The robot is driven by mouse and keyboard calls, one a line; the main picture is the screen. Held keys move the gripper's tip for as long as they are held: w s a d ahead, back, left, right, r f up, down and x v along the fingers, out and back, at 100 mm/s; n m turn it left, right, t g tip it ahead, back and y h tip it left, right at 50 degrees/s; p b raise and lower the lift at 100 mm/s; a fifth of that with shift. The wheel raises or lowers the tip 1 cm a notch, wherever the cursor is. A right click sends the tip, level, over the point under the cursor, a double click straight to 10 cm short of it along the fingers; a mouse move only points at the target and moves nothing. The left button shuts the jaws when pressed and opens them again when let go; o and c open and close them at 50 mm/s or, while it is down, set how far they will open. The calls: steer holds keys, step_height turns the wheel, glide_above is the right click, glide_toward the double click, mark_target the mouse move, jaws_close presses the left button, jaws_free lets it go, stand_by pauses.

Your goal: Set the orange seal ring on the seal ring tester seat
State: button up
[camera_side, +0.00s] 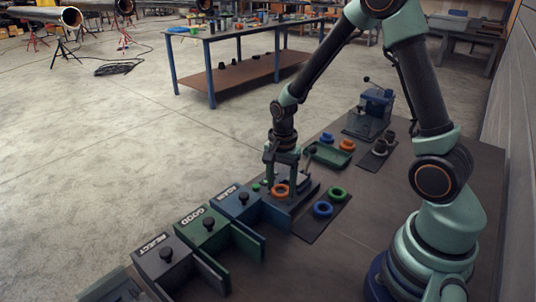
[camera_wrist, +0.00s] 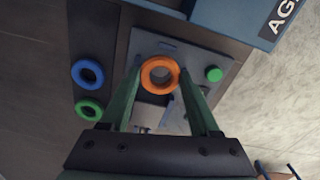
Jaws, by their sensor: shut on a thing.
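The orange seal ring (camera_side: 281,191) is between my gripper's fingertips, and the wrist view shows it there too (camera_wrist: 147,77). My gripper (camera_side: 281,180) is shut on it, with one green finger on each side in the wrist view (camera_wrist: 160,72). The ring is over the grey plate of the seal ring tester (camera_wrist: 190,45), which also shows in the side view (camera_side: 304,192). The seat itself is hidden under or behind the ring and fingers. I cannot tell whether the ring touches it. A green button (camera_wrist: 214,74) is on the tester plate, right of the ring.
A dark mat (camera_side: 312,231) beside the tester holds a blue ring (camera_side: 322,209) and a green ring (camera_side: 337,194). Bins marked REJECT (camera_side: 166,258), GOOD (camera_side: 207,229) and AGAIN (camera_side: 240,205) stand left. A green tray (camera_side: 328,155) and another orange ring (camera_side: 347,145) lie behind.

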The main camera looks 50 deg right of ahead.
mark_target(281, 189)
steer(key=shift+f, duration=0.45)
stand_by(0.4)
steer(key=o, duration=1.4)
steer(key=shift+o, duration=0.2)
steer(key=shift+r, duration=3.5)
